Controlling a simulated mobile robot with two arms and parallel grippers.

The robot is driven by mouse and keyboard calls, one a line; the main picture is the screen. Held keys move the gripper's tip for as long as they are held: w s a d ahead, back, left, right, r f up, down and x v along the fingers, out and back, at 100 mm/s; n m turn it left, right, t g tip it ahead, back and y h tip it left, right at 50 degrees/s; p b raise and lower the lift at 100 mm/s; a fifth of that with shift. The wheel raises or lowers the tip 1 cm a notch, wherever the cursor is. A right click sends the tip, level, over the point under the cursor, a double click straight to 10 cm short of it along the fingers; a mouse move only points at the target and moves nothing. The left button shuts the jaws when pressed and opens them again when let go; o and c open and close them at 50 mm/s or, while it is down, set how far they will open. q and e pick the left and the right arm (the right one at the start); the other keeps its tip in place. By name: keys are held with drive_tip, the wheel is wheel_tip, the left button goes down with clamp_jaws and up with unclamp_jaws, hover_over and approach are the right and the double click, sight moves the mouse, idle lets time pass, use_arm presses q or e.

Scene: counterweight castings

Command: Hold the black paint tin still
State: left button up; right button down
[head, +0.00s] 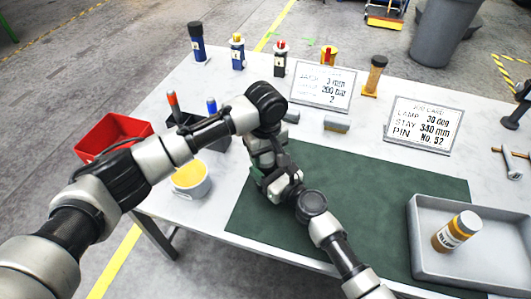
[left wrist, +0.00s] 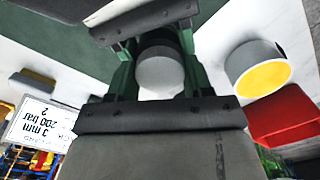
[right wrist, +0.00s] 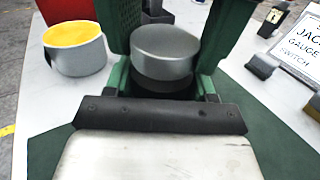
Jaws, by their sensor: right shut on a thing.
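The tin shows a grey round lid in the right wrist view (right wrist: 165,45), with a dark body below it. From above it also shows in the left wrist view (left wrist: 161,70). My right gripper (right wrist: 162,84) is shut on the tin's body from the side. My left gripper (left wrist: 160,84) is over the tin, its green fingers at either side of the lid; it looks open. In the head view my two arms meet at the left edge of the green mat (head: 370,190), and they mostly hide the tin there.
A white pot with yellow inside (head: 190,180) and a red bin (head: 110,135) stand to the left. A grey tray (head: 415,240) holding an orange-labelled bottle (head: 455,232) is at the right. Two cards (head: 322,87) (head: 422,125) and several bottles stand at the back.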

use_arm(q)
drive_tip(key=shift+c, duration=1)
drive_tip(key=m, duration=0.6)
drive_tip(key=shift+m, duration=0.4)
drive_tip(key=o, duration=1)
drive_tip(key=shift+r, duration=2.25)
drive_tip(key=shift+c, duration=0.4)
